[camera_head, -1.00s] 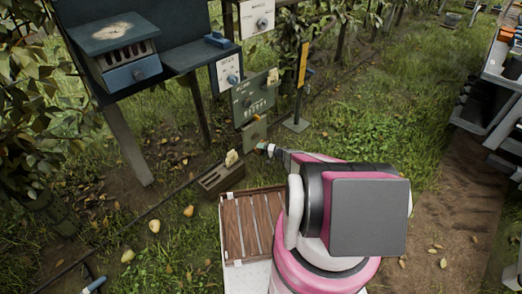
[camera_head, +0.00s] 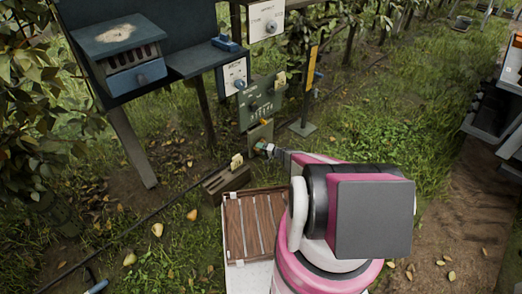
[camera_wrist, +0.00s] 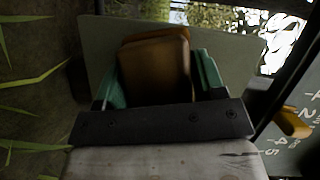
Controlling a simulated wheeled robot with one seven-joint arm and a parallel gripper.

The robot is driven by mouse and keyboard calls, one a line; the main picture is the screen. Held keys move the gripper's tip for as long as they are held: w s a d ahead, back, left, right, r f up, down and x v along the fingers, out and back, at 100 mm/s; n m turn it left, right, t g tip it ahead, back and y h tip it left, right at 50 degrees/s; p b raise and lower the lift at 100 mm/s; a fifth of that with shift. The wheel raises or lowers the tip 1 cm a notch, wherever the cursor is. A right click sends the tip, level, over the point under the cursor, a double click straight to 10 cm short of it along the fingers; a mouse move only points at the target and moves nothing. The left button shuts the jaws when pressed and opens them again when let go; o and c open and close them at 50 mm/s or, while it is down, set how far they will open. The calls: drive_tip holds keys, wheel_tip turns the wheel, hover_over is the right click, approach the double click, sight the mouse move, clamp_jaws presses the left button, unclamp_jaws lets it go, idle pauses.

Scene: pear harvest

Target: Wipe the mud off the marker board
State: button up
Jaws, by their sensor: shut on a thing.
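The marker board seems to be the small plain olive board (camera_head: 257,133) low on the post line; it fills the background of the wrist view as a grey-green panel (camera_wrist: 100,50). My gripper (camera_head: 264,148) is in front of its lower right part in the head view. In the wrist view my gripper (camera_wrist: 158,80) has its teal fingers shut on a brown, sponge-like block (camera_wrist: 153,72) with an orange edge. The block covers the middle of the panel. I cannot tell whether it touches the panel. No mud shows clearly on the visible part.
A green board (camera_head: 263,101) with white marks stands just above, also at the right of the wrist view (camera_wrist: 295,145). A slotted wooden box (camera_head: 226,184) and a slatted wooden crate (camera_head: 233,235) stand below. A yellow-signed post (camera_head: 311,70) stands to the right.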

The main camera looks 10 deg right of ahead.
sight(266, 137)
drive_tip(key=shift+w+a, duration=0.6)
drive_tip(key=shift+w, duration=0.2)
idle(0.8)
drive_tip(key=shift+w+d, duration=0.55)
drive_tip(key=shift+d, duration=0.3)
drive_tip(key=shift+w+d, duration=0.55)
drive_tip(key=shift+d, duration=0.3)
drive_tip(key=shift+w+d, duration=0.8)
drive_tip(key=shift+d, duration=0.25)
drive_tip(key=shift+w+d, duration=0.8)
drive_tip(key=shift+d, duration=0.3)
drive_tip(key=shift+w+d, duration=0.8)
drive_tip(key=shift+d, duration=0.25)
drive_tip(key=shift+w+a, duration=0.1)
drive_tip(key=shift+a, duration=0.1)
